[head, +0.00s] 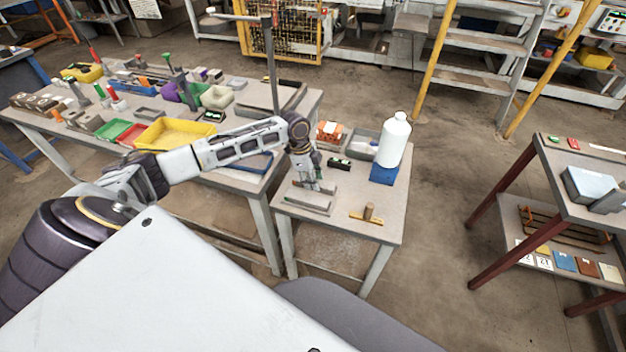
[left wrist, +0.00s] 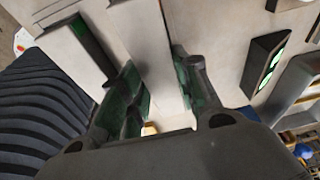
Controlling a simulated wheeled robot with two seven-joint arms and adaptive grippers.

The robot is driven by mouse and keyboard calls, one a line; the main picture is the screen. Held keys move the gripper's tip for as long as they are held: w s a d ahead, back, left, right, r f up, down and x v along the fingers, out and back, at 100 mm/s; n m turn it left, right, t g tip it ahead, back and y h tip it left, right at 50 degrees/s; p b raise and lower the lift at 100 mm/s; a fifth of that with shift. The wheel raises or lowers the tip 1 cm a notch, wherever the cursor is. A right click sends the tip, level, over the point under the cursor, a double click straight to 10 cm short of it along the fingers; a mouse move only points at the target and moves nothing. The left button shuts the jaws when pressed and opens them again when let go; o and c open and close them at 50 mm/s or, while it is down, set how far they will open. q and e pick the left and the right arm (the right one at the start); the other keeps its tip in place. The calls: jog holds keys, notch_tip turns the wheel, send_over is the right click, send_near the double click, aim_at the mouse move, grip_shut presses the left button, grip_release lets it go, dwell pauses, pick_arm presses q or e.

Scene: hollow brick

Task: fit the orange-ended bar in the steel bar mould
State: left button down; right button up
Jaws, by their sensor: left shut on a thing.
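A long pale grey bar (left wrist: 148,45) lies between the fingers of my left gripper (left wrist: 158,92) in the left wrist view. In the head view this gripper (head: 314,182) points down low over the small table, shut on the bar (head: 322,188). I cannot make out an orange end on it. A grey, long, narrow piece that looks like the steel bar mould (head: 305,206) lies on the table just in front of the gripper. The bar appears beside and behind it, apart from it; its height above the table is unclear. My right gripper is not in view.
On the small table (head: 340,232) are a wooden-handled tool (head: 368,214), a white bottle (head: 394,140) on a blue block (head: 384,174), a black box with green marks (head: 340,164), a grey bin (head: 362,142) and an orange brick (head: 329,131). A longer table at left is crowded.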

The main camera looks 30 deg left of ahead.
pick_arm(q)
jog(key=shift+f, duration=0.3)
dwell(0.4)
jog(key=c, duration=1)
grip_release()
jog(key=shift+f, duration=0.1)
jog(key=shift+o, duration=0.2)
jog(key=v, duration=1.2)
